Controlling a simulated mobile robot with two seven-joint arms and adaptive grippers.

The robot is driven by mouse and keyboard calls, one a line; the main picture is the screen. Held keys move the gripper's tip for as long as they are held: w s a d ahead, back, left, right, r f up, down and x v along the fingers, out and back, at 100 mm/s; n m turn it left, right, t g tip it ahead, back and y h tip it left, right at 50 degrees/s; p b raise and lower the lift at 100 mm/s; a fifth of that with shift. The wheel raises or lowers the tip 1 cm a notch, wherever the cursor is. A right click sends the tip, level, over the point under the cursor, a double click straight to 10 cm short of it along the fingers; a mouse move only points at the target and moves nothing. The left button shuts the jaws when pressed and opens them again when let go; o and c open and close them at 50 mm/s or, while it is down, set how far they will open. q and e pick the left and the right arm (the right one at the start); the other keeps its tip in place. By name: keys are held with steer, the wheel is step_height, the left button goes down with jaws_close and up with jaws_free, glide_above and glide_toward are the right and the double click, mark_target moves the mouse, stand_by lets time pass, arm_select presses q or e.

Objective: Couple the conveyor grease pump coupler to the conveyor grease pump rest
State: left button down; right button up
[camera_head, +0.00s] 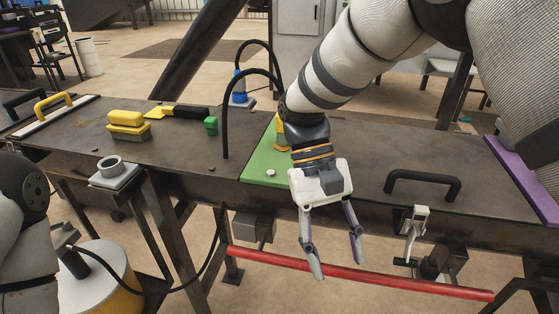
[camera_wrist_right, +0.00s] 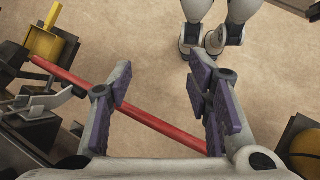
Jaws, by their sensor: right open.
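A grey square block with a round ring on top (camera_head: 113,172) stands at the front left of the bench; it may be the rest. A small grey fitting (camera_head: 64,237) with a black hose sits by the white and yellow drum (camera_head: 95,280) at the lower left; I cannot tell for sure whether it is the coupler. My right gripper (camera_head: 337,265) is open and empty, pointing down in front of the bench. Its spread fingers also show in the right wrist view (camera_wrist_right: 160,85). My left arm is at the left edge; its gripper is not visible.
A red bar (camera_head: 350,274) runs below the bench front, beyond my right fingers in the wrist view. The dark bench (camera_head: 330,183) carries a green plate (camera_head: 258,160), a yellow block (camera_head: 127,124) and a black handle (camera_head: 423,180). A white lever (camera_head: 413,225) hangs at the front right.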

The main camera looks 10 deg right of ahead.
mark_target(281, 141)
steer(key=w+a+r+m+t, duration=0.1)
steer(key=w+r+t, duration=0.1)
steer(key=w+r, duration=0.1)
steer(key=w+a+r+t, duration=0.1)
steer(key=w+r+t, duration=0.1)
steer(key=w, duration=0.4)
steer(key=w+a+r+m+t, duration=0.1)
steer(key=w+r+t, duration=0.1)
steer(key=w+r, duration=0.3)
steer(key=shift+m, duration=0.3)
steer(key=w+a+r+m+t, duration=0.2)
steer(key=w+r+t, duration=0.3)
steer(key=w+r, duration=0.35)
steer(key=x, duration=1.2)
steer(key=shift+w, duration=0.25)
steer(key=c, duration=1)
jaws_close()
